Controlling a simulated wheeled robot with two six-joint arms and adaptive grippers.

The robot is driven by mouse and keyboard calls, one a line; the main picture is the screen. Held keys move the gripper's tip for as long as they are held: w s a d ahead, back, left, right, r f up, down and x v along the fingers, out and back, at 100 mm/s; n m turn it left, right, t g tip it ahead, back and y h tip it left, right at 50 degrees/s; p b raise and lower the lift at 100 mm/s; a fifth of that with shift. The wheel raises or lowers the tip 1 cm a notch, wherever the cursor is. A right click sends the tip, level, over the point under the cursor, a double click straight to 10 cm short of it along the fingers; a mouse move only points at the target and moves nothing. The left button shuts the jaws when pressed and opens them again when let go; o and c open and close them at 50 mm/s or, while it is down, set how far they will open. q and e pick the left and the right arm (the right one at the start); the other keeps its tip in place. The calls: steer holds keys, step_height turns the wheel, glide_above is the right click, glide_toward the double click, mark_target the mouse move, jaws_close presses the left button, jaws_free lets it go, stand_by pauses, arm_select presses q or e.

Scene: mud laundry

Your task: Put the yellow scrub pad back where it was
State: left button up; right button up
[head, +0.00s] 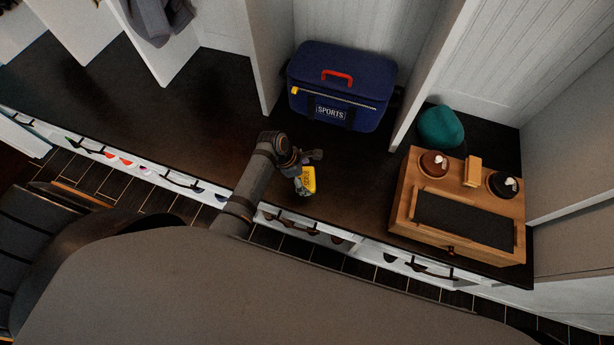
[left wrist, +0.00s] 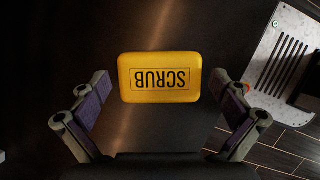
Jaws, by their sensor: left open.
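The yellow scrub pad (head: 308,180) lies on the dark bench top, left of the wooden box. In the left wrist view the pad (left wrist: 160,78) shows its black "SCRUB" lettering upside down, just beyond the fingertips. My left gripper (head: 305,172) is over the pad, and its near finger hides part of it. In the left wrist view the left gripper (left wrist: 165,110) is open, its two fingers wide apart on either side, with nothing between them. I cannot tell the exact height of the gripper above the bench. My right gripper is not in view.
A wooden box (head: 406,213) with a black top panel, two round tins and a small wooden block stands to the right. A blue sports bag (head: 343,87) and a teal round object (head: 441,127) sit behind. White dividers (head: 428,80) rise at the back. The bench (head: 190,130) is clear on the left.

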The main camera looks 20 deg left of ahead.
arm_select(q)
steer(key=p+v, duration=0.2)
steer(key=v, duration=0.9)
